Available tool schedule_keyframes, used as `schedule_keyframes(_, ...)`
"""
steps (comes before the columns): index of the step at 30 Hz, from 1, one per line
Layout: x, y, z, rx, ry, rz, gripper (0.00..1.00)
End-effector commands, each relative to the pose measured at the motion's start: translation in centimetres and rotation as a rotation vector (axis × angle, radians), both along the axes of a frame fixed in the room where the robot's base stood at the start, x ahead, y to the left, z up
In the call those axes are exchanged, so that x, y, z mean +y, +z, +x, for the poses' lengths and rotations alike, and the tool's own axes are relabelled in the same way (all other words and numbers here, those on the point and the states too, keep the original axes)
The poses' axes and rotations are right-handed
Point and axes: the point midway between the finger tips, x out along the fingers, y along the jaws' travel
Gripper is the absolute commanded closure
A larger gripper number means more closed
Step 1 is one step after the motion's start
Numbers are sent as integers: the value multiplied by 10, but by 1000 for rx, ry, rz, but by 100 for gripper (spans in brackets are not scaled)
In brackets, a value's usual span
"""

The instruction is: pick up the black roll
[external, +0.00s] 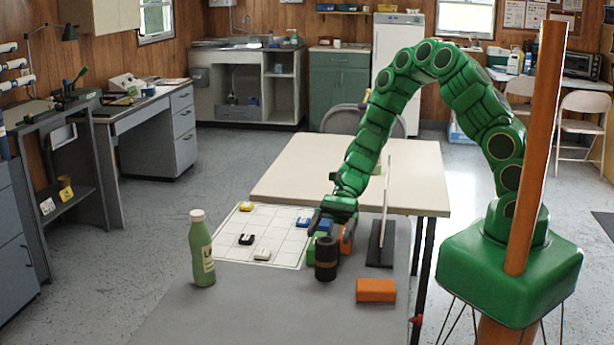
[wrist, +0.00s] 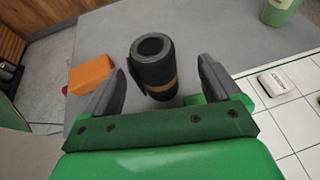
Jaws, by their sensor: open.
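The black roll (external: 326,258) stands upright on the grey table, with a brown band around its middle. In the wrist view the black roll (wrist: 154,66) shows its hollow top end and lies ahead of and between my two fingers. My gripper (wrist: 160,84) is open and empty, with a finger to each side of the roll's lower part in that picture. In the external view my gripper (external: 335,212) is just above and behind the roll. I cannot tell whether a finger touches it.
An orange block (external: 376,290) lies right of the roll, and a green bottle (external: 201,250) stands left. A white grid sheet (external: 226,237) carries several small blocks. A thin upright panel on a black base (external: 380,250) stands close right. A green block (external: 310,247) sits beside the roll.

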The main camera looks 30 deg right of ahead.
Motion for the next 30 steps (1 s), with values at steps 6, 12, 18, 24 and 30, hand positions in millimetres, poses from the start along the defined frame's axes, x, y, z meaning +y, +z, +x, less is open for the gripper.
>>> schedule_keyframes(6,10,-6,-8,3,1,1,9)
schedule_keyframes(12,20,-12,-15,1,0,0,9)
schedule_keyframes(18,32,-24,-31,4,2,0,9)
schedule_keyframes(24,47,-33,-42,1,2,0,9)
schedule_keyframes(30,52,-36,-45,0,-1,0,9)
